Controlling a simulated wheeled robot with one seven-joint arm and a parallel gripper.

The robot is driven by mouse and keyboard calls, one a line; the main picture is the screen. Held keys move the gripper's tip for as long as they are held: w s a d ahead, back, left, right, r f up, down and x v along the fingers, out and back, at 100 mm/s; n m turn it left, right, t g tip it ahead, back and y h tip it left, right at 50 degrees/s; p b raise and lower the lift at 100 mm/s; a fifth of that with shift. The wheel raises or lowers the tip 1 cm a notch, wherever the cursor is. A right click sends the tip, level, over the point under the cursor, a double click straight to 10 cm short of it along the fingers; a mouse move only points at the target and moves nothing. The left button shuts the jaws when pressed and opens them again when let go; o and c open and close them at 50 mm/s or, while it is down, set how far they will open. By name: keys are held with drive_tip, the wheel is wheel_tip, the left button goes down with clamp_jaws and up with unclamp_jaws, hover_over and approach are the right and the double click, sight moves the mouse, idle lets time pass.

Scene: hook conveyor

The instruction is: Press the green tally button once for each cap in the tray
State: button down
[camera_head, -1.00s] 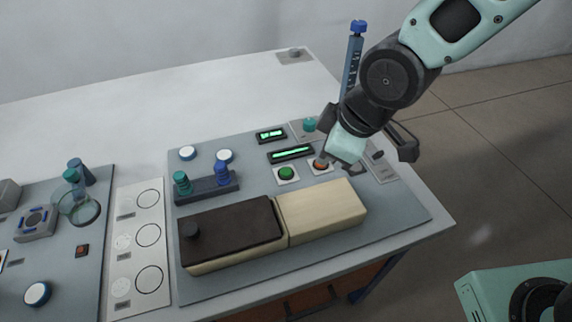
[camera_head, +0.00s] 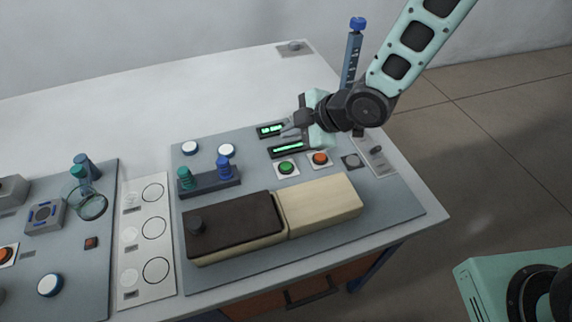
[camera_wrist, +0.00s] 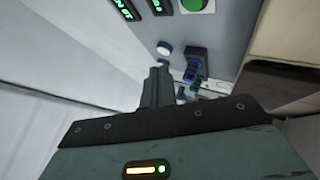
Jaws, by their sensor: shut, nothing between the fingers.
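The green button (camera_head: 286,168) sits on a white plate on the grey panel, in front of two lit displays. It also shows, cut off, at the top edge of the wrist view (camera_wrist: 194,4). My gripper (camera_head: 288,131) is shut and empty, pointing left above the panel by the displays, behind the green button and apart from it. Its fingers also show in the wrist view (camera_wrist: 158,72). A cream box (camera_head: 322,203) has a dark cover (camera_head: 235,224) with a knob over its left part. I cannot tell whether this is the tray; no caps show inside it.
An orange button (camera_head: 320,158) is right of the green one. The displays (camera_head: 287,148) glow green. A rack (camera_head: 209,186) holds a teal and a blue piece. Two white round knobs (camera_head: 190,148) stand behind it. A tall blue column (camera_head: 352,55) rises at the back right.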

sight(290, 167)
drive_tip(key=shift+f+b, duration=3.15)
drive_tip(key=shift+f, duration=1.15)
drive_tip(key=shift+f+b, duration=0.45)
drive_tip(key=shift+b, duration=0.1)
